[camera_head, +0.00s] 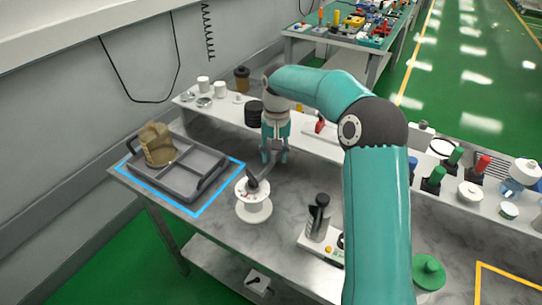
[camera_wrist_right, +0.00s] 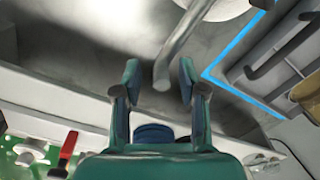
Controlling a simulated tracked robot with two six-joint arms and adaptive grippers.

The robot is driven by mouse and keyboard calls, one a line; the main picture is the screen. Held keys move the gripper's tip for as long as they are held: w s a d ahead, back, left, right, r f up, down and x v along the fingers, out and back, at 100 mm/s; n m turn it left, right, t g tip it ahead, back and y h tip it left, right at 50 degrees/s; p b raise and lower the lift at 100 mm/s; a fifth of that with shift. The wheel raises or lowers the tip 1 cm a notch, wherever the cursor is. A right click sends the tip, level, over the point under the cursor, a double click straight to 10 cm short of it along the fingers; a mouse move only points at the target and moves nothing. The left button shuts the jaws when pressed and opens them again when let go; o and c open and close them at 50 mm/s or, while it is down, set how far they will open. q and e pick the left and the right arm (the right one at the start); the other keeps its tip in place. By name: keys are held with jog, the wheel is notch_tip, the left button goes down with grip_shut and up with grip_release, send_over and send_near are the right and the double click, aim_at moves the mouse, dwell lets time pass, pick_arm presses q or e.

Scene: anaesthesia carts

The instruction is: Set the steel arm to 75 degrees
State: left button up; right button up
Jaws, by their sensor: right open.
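A white round dial on a pedestal (camera_head: 253,198) stands on the grey table, with dark marks on its face. In the right wrist view, the steel arm (camera_wrist_right: 183,38) is a grey rod whose rounded end lies between the two teal fingertips of my right gripper (camera_wrist_right: 160,72). Gaps show on both sides of the rod, and the fingers are open. The dial's reading is too small to make out. My left gripper is not in view.
A grey divided tray (camera_head: 190,190) with a brown bag (camera_head: 157,144) sits inside a blue outline left of the dial. A grey-and-black device (camera_head: 319,220) stands to the right. A white shelf (camera_head: 228,108) with cups and jars runs behind my gripper.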

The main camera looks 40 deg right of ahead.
jog(key=shift+f, duration=0.1)
grip_shut()
dwell(0.3)
